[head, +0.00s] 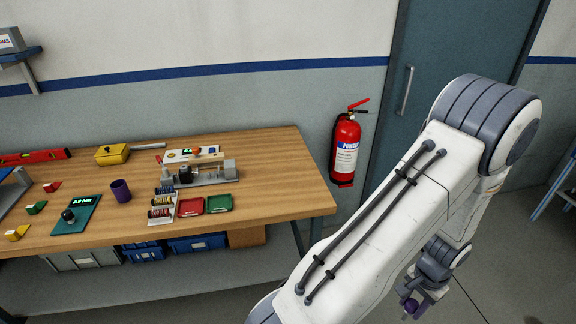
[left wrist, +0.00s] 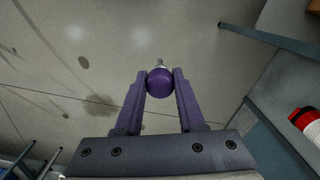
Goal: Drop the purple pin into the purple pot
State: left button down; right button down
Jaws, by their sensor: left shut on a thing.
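The purple pin shows in the left wrist view as a round purple head (left wrist: 159,86) with a short metal tip. My left gripper (left wrist: 160,82) is shut on the pin's head, and the metal tip points away from the camera. In the head view my left gripper (head: 412,304) hangs low at the right, over the floor and well away from the table, with the pin's purple head (head: 410,306) between its fingers. The purple pot (head: 120,191) stands upright on the wooden table at the left; its inside is dark. My right gripper is not in view.
The wooden table (head: 275,180) also holds a grey fixture (head: 205,175), red (head: 191,206) and green (head: 219,203) trays, a scale (head: 76,214), a yellow box (head: 112,154) and small blocks. A fire extinguisher (head: 345,150) hangs right of the table. The floor around my left gripper is clear.

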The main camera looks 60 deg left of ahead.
aim_at(124, 200)
jog(key=z, duration=0.25)
jog(key=i, duration=1.3)
jog(key=u, duration=3.9)
jog(key=i, duration=1.5)
jog(key=k, duration=0.7)
